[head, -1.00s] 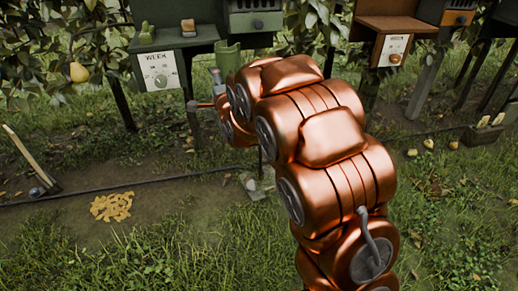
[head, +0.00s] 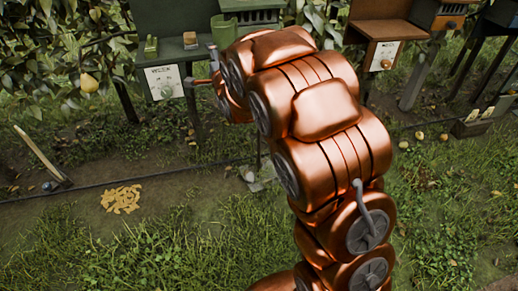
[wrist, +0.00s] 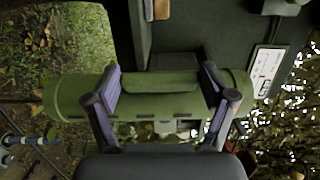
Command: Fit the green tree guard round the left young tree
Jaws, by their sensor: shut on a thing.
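The green tree guard (wrist: 175,105) is a curved sleeve lying sideways across the wrist view. My gripper (wrist: 161,82) is shut on it, one finger on each side of its middle part. I cannot make out the left young tree for certain in either view.
A dark green station (head: 172,52) with a dial card (head: 163,82) stands close behind the guard. A brown station (head: 387,30) is to the right. A dark hose (head: 100,186) crosses the ground near a leaning stake (head: 40,155) and yellow scraps (head: 121,199). The front grass is open.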

